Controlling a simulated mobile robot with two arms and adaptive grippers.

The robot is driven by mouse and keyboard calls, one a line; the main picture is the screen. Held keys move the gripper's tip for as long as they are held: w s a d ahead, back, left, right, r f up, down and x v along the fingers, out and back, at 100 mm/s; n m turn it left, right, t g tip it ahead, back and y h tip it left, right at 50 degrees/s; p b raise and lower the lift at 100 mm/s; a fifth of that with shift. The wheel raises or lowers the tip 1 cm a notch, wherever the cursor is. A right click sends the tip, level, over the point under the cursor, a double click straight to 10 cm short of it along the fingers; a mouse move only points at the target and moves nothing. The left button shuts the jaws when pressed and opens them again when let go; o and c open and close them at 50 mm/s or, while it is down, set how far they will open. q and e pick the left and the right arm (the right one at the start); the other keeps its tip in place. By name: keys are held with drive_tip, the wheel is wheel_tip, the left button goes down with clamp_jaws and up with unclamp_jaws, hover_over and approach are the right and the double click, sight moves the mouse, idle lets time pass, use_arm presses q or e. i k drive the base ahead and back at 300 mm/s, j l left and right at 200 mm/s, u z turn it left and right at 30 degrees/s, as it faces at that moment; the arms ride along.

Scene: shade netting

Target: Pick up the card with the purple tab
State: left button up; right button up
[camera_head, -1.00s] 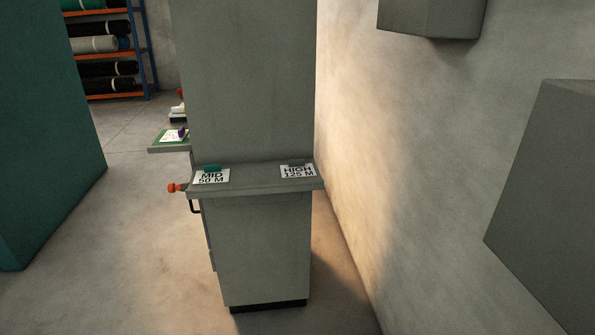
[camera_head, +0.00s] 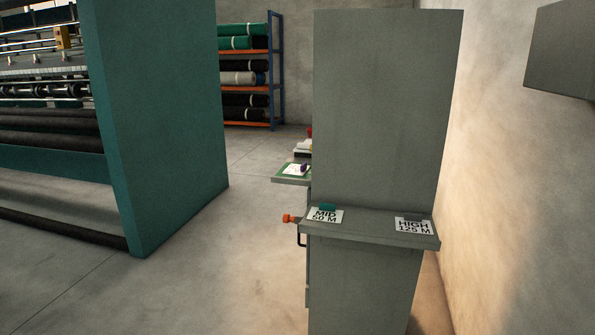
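A white card with a purple tab (camera_head: 297,169) lies on a small green-topped side shelf (camera_head: 287,180) at the left edge of a grey cabinet. A card reading "MID 50 M" (camera_head: 324,216) with a teal tab lies on the cabinet's near ledge, at its left end. A card reading "HIGH 125 M" (camera_head: 413,226) with a grey tab lies at the ledge's right end. Neither of my grippers shows in the head view.
The grey cabinet (camera_head: 385,110) stands near the right wall, with an orange knob (camera_head: 288,218) at its left. A green machine (camera_head: 165,120) stands at left. A rack of rolls (camera_head: 245,80) is behind. Open floor (camera_head: 230,260) lies between machine and cabinet.

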sight(295, 169)
drive_tip(key=i+j+z, duration=0.1)
drive_tip(key=i+j, duration=0.4)
drive_tip(key=j, duration=0.2)
drive_tip(key=i+j+z, duration=0.15)
drive_tip(key=i+j, duration=0.15)
